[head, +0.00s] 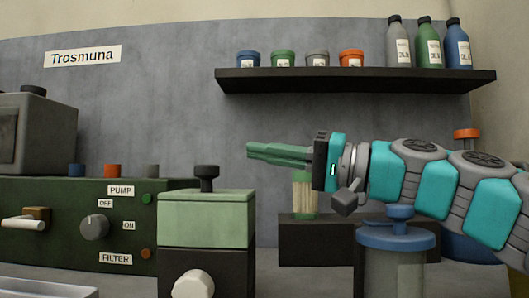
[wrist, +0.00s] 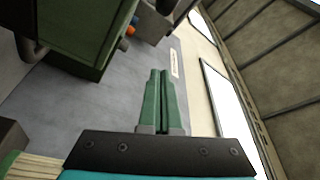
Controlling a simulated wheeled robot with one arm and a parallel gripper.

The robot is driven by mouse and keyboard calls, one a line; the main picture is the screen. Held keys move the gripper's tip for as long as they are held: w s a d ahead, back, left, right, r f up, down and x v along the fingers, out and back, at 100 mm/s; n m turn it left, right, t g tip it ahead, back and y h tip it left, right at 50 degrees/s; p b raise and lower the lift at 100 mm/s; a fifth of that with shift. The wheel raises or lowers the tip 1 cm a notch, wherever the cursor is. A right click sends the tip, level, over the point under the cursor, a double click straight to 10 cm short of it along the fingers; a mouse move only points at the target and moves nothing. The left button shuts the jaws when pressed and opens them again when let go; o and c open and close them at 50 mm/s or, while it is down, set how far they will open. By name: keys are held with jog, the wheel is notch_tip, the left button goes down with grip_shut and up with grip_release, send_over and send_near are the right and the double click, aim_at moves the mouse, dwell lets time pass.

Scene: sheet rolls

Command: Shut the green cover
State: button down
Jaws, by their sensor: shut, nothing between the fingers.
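The green cover (head: 206,220) is a pale green box-shaped lid with a black knob (head: 206,178) on top. In the head view it sits on a dark base (head: 222,275) with a round white knob (head: 193,284) on its front. It looks level, and I see no clear gap between it and the base. My gripper (head: 250,150) is above and to the right of the cover in the picture, pointing left, apart from it. Its green fingers lie together, empty; they also show in the wrist view (wrist: 160,75). I cannot make out the cover for sure in the wrist view.
A dark green panel (head: 70,215) with switches stands at left. A blue-lidded grey canister (head: 393,265) stands below my arm. A pale ribbed bundle (head: 304,195) is below my gripper near a dark block (head: 320,240). A shelf (head: 350,82) with jars and bottles hangs above.

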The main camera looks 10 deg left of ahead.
jog(key=s+d+r+p, duration=0.1)
jog(key=s+d+r, duration=0.1)
jog(key=s, duration=0.5)
jog(key=s+d+r+p, duration=0.1)
jog(key=s+d+r, duration=0.2)
jog(key=s, duration=0.4)
jog(key=shift+v, duration=0.85)
jog(key=shift+s+r, duration=0.1)
